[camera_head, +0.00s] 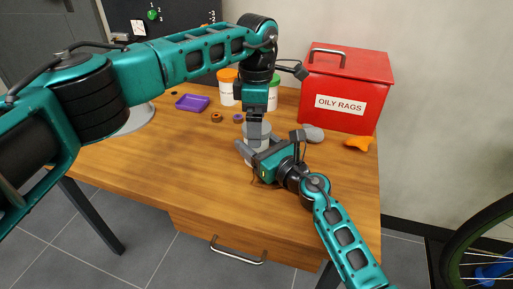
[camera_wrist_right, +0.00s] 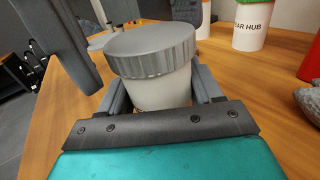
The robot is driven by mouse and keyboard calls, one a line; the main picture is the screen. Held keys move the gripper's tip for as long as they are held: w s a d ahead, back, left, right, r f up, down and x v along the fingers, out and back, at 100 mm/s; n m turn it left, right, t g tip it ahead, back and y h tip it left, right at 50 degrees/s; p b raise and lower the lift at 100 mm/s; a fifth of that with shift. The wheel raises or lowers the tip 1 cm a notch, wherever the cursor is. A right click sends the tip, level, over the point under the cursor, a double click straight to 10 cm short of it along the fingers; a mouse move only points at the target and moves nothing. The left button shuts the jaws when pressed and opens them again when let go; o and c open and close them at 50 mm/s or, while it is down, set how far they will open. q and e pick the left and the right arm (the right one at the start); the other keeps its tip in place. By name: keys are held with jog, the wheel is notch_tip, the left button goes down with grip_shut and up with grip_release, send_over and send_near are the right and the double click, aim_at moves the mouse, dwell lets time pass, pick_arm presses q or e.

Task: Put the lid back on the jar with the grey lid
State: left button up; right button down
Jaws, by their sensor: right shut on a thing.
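The white jar (camera_head: 262,143) stands near the middle of the wooden table; it also shows in the right wrist view (camera_wrist_right: 160,92). The ribbed grey lid (camera_wrist_right: 152,50) sits on top of the jar and looks level. Whether it is fully seated I cannot tell. My right gripper (camera_head: 246,152) is shut on the jar's body, a finger on each side below the lid. My left gripper (camera_head: 254,138) points down over the jar in the head view. In the right wrist view its fingers are spread apart, one left of the lid and one behind it. It partly hides the lid in the head view.
A jar with an orange lid (camera_head: 228,88) and one with a green lid (camera_head: 273,93) stand behind. A purple tray (camera_head: 192,103) and small rings (camera_head: 216,118) lie left. A red bin (camera_head: 345,88), grey stone (camera_head: 314,133) and orange object (camera_head: 358,144) are right. The table's front is clear.

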pick_arm(q)
notch_tip(320, 180, up, 12)
dwell(0.7)
pick_arm(e)
jog(key=shift+c, duration=0.6)
grip_release()
jog(key=p+v, duration=0.1)
jog(key=v, duration=1.1)
jog(key=shift+s+d, duration=0.25)
jog(key=shift+d, duration=0.05)
pick_arm(q)
jog(key=shift+r, duration=0.65)
